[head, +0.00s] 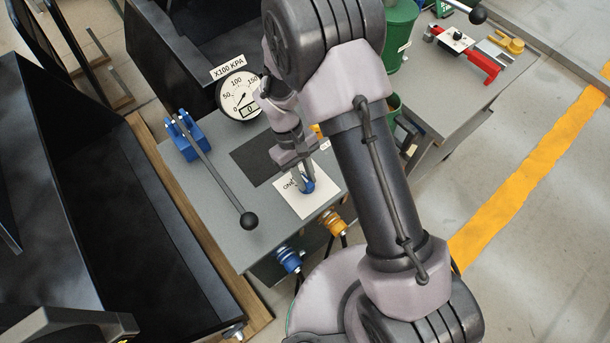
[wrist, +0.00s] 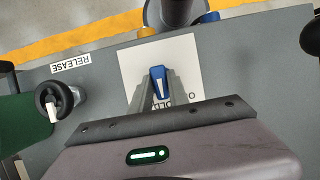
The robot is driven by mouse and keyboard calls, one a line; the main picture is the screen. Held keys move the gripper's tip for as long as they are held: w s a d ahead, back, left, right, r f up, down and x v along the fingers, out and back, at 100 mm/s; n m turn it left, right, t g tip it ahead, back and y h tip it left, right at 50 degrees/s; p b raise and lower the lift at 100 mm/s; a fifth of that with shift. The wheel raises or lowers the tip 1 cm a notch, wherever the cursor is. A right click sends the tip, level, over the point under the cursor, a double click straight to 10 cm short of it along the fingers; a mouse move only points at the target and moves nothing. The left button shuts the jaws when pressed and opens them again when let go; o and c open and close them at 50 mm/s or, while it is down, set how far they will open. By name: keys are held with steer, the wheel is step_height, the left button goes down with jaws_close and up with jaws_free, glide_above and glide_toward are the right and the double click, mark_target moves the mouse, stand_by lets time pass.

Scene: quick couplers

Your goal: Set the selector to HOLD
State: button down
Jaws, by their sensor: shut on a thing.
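The selector is a small blue knob (wrist: 158,82) with a white pointer mark, on a white label plate (wrist: 190,57) on the grey bench top (wrist: 240,62). In the head view the blue knob (head: 309,186) sits on the white plate (head: 298,205). My gripper (wrist: 159,84) is shut on the knob, with a finger on each side. In the head view my gripper (head: 305,184) reaches down onto it. The fingers and palm cover part of the plate's lettering, so I cannot read where the pointer stands.
A pressure gauge (head: 238,97) stands behind the plate. A long lever with a black ball (head: 249,220) lies left. Blue (head: 289,260) and yellow (head: 333,222) couplers stick out at the front edge.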

stand_by(0.4)
steer(key=c, duration=1.3)
jaws_free()
steer(key=shift+o, duration=0.2)
steer(key=p+v, duration=0.5)
steer(key=v, duration=1.2)
steer(key=shift+r+p, duration=0.25)
steer(key=shift+p, duration=0.15)
steer(key=s+d+r+m+t+y+b, duration=0.1)
steer(key=s+d+r+m+t+b, duration=0.15)
steer(key=r, duration=0.25)
steer(key=s+d+r+m+t+y+b, duration=0.1)
steer(key=d+r+m+y, duration=0.15)
steer(key=r, duration=0.35)
steer(key=s+d+r+m+t+b, duration=0.1)
steer(key=s+d+m+t+b, duration=0.1)
steer(key=s, duration=0.5)
steer(key=s+d+r+m+t+y+b, duration=0.1)
steer(key=s+d+r+m+t+b, duration=0.1)
steer(key=s, duration=0.5)
steer(key=shift+d+m+t, duration=0.8)
steer(key=shift+m+t, duration=0.25)
steer(key=shift+m, duration=0.15)
